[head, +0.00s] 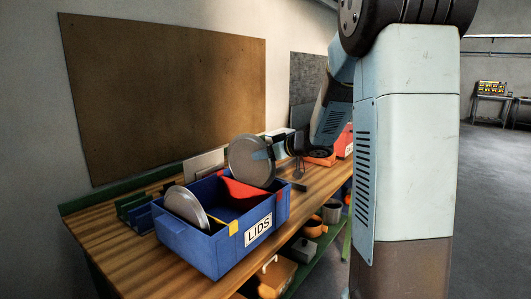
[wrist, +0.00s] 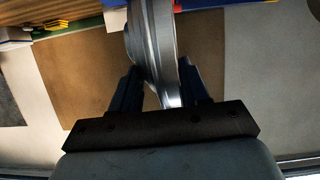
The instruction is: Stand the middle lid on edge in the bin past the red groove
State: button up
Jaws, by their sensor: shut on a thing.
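My gripper (head: 268,151) is shut on a round grey metal lid (head: 250,162), seen nearly face-on in the head view. The lid is on edge over the back right part of the blue bin (head: 180,238) labelled LIDS; its lower edge is close to the red part (head: 236,189), and I cannot tell whether they touch. In the wrist view, the lid (wrist: 150,40) stands edge-on between the fingers of my gripper (wrist: 160,92). Another grey lid (head: 186,206) leans in the bin's left compartment. A yellow marker (head: 233,228) is on the front wall, and a red one (head: 280,196) is further right.
The bin stands on a wooden bench (head: 115,232) against the wall. A green rack (head: 135,212) is behind it on the left. Red bins (head: 345,142) stand further right. Pots, including an orange one (head: 313,226), are on the shelf below.

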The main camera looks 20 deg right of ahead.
jog(key=o, duration=1.2)
jog(key=shift+c, duration=0.2)
jog(key=shift+r, duration=0.1)
jog(key=shift+r, duration=0.25)
jog(key=s+d+r+m+t+h, duration=0.1)
jog(key=s+d+r+m+h, duration=0.4)
jog(key=s, duration=0.3)
jog(key=s+d+r+m+t+h, duration=0.1)
jog(key=s+d+r+m+h, duration=0.1)
jog(key=s+d+r+h, duration=0.45)
jog(key=s+a+f+g+y, duration=0.1)
jog(key=s+a+f+g, duration=0.1)
jog(key=s, duration=0.5)
jog(key=s+a+f+g+y, duration=0.1)
jog(key=s+a+f+g, duration=0.2)
jog(key=s+a, duration=0.4)
jog(key=s+a+f+g+y, duration=0.1)
jog(key=s+a+f, duration=0.3)
jog(key=s, duration=0.4)
jog(key=shift+a+f+m+g+y, duration=0.15)
jog(key=shift+f+m+g+y, duration=0.2)
jog(key=shift+f+g, duration=0.35)
jog(key=shift+r, duration=0.1)
